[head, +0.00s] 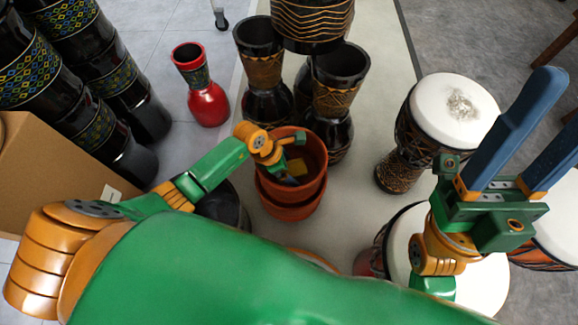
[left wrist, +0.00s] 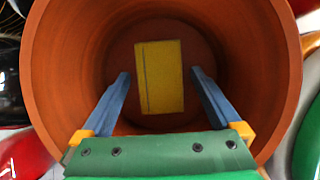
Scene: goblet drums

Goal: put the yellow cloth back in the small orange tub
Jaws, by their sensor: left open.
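The orange tub (head: 313,180) stands in the middle of the head view, on top of another similar tub. My left gripper (head: 285,168) reaches down into the tub's mouth. Its blue fingers (left wrist: 160,73) are open, one on each side of the cloth, with gaps between; contact is not visible. My right gripper (head: 555,105) is open and empty, raised at the right, away from the tub.
Black drums (head: 333,95) stand close behind the tub. A red drum (head: 207,95) is at the back left, and tall stacked drums and a cardboard box (head: 50,165) are at the left. White-topped drums (head: 452,112) stand at the right. Pale floor shows between them.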

